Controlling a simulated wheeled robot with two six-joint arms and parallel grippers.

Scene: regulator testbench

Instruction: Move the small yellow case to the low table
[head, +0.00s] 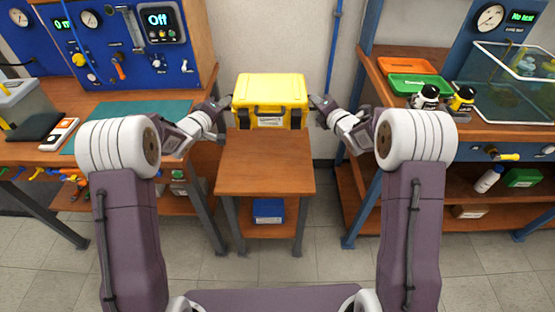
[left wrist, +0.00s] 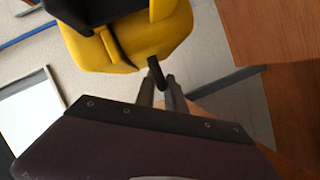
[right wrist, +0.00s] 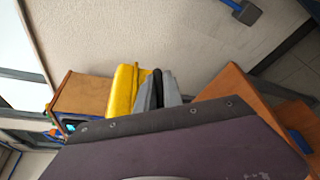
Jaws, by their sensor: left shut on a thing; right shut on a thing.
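The small yellow case (head: 270,88) is upright between my two grippers, at the far edge of the low wooden table (head: 265,165) in the head view. I cannot tell whether its underside touches the tabletop. My left gripper (head: 226,104) is shut on a dark side handle of the case; its fingers (left wrist: 160,88) show close up in the left wrist view beside the yellow case (left wrist: 150,40). My right gripper (head: 314,102) is shut on the dark handle on the other side; its fingers (right wrist: 157,88) are beside the yellow case (right wrist: 122,92) in the right wrist view.
The near part of the low table is bare, and a blue box (head: 268,211) sits on its lower shelf. A workbench with a green mat (head: 130,118) stands left. Another with orange and green trays (head: 420,85) and a glass tank (head: 510,95) stands right. A wall is behind.

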